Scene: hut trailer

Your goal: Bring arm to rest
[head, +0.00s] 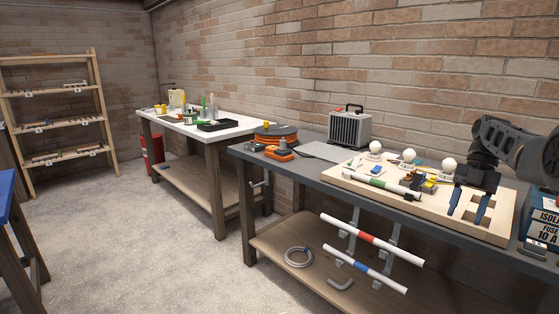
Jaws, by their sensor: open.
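My arm (515,150) reaches in from the right edge.
The board carries white round bulbs (408,155), a white-and-green tube (382,184) and small coloured blocks (420,182). A grey heater (349,130) stands behind. A blue box (543,222) stands at right. Red-banded (366,238) and blue-banded (362,267) tubes are below. Floor at left is clear.

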